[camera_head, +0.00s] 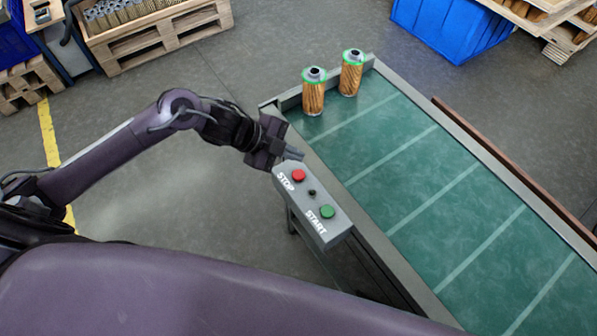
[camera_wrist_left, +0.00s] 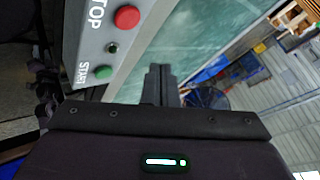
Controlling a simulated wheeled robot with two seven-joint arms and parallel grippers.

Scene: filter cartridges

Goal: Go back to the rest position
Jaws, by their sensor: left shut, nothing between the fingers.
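My left gripper (camera_head: 294,153) is shut and empty. In the head view its fingertips are just above the STOP end of the grey control box (camera_head: 322,222), close to the red button (camera_head: 299,175); I cannot tell whether they touch the box. The green START button (camera_head: 327,212) is at the box's near end. In the left wrist view the shut fingers (camera_wrist_left: 160,82) point toward the green belt, with the control box (camera_wrist_left: 95,60) at the upper left. My right gripper is in neither view.
The green conveyor belt (camera_head: 433,190) runs beside the control box. Two filter cartridges, one nearer (camera_head: 314,93) and one farther (camera_head: 351,75), stand upright at its far end. A pallet crate (camera_head: 155,38) and a blue bin (camera_head: 450,28) stand behind. The floor left of the conveyor is clear.

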